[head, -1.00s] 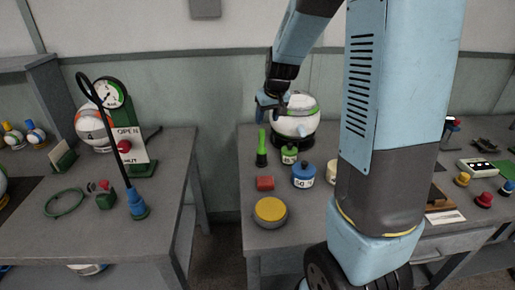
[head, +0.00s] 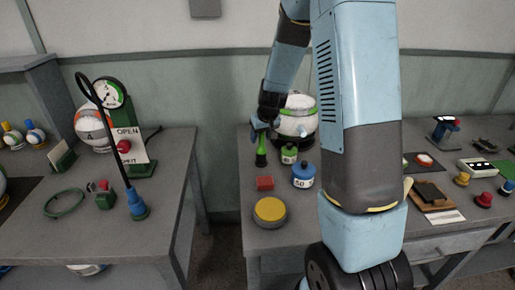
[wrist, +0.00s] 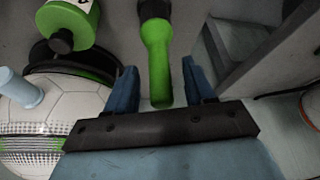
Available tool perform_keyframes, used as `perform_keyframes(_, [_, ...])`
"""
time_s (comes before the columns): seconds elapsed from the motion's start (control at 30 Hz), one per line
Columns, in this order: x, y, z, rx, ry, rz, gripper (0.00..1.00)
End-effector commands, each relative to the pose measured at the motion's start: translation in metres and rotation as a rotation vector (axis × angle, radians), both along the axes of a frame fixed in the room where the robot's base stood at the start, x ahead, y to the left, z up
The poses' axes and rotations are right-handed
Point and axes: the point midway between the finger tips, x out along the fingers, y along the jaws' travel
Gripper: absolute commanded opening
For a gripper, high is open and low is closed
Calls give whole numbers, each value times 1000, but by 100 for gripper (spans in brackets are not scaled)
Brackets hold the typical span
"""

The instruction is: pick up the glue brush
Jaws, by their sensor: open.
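The glue brush is likely the green-handled item (head: 261,150), which stands upright on a black lower part at the left of the right-hand table. In the wrist view its green handle (wrist: 158,60) runs up to a dark part at the top edge. My gripper (head: 261,123) is at the handle's top in the head view. In the wrist view my gripper (wrist: 160,78) is open, with one blue finger on each side of the handle's end. No contact is visible. My gripper partly hides the handle's top in the head view.
A white ball with green bands (head: 300,118) sits close to the right of the handle. A gap separates the left table (head: 165,205).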

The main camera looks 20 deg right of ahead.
Motion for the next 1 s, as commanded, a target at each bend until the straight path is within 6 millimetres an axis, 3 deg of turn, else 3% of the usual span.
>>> perform_keyframes(0.2, [8,1,-21,0,2,-1,54])
perform_keyframes(0.53, [10,2,-24,0,0,1,54])
perform_keyframes(1.0, [10,2,-24,-1,0,2,8])
